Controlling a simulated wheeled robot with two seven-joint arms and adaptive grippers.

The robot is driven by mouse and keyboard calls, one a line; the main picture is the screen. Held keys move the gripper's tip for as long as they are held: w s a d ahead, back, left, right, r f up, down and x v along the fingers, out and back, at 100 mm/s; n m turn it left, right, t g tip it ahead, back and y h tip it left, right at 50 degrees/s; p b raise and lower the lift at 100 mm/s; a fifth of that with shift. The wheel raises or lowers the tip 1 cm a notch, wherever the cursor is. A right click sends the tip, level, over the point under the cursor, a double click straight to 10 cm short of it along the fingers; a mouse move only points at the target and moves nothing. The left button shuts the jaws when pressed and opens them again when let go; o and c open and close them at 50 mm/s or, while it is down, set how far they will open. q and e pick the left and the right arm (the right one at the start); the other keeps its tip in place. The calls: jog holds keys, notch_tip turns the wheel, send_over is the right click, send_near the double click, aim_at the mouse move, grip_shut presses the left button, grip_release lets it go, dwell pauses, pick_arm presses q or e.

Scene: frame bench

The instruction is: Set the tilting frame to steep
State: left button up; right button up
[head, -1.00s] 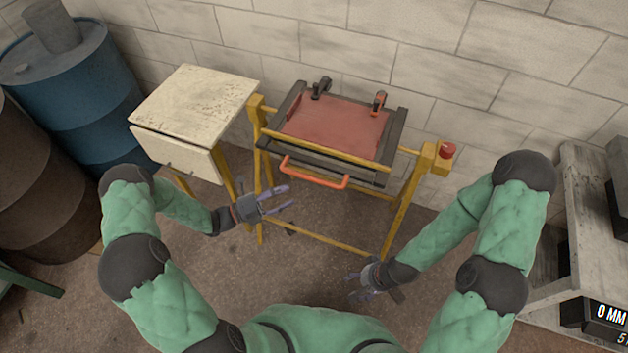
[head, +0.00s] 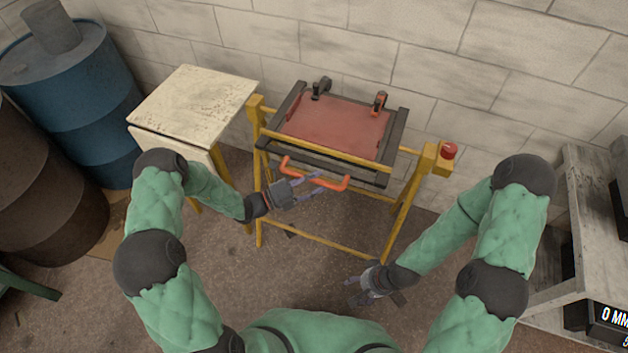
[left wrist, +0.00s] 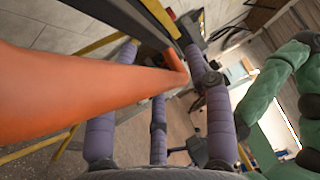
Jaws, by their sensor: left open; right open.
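The tilting frame is a dark frame with a red panel (head: 333,128) and two clamps, carried on a yellow stand (head: 400,205). An orange handle bar (head: 327,184) sticks out from its front edge. My left gripper (head: 312,181) is open at this handle, its fingers reaching around or beside the bar. In the left wrist view the orange handle (left wrist: 90,90) crosses close in front of the spread purple fingers (left wrist: 160,115); I cannot tell whether they touch it. My right gripper (head: 358,288) is open and empty, low in front of the stand's right leg.
A red knob (head: 448,151) sits on the stand's right post. A cream cabinet (head: 190,105) stands close on the left, with blue (head: 75,90) and brown barrels beyond. A grey bench (head: 590,220) stands at the right. The block wall is close behind the frame.

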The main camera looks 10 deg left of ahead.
pick_arm(q)
grip_shut()
jog(key=shift+f, duration=0.1)
notch_tip(320, 180, down, 12)
jog(key=w+m+h+b, duration=0.2)
jog(key=b, duration=0.7)
jog(key=shift+w+d+m, duration=0.2)
jog(key=shift+d+m, duration=0.1)
jog(key=shift+m, duration=0.1)
jog(key=shift+f+b, duration=0.15)
jog(key=shift+b, duration=0.15)
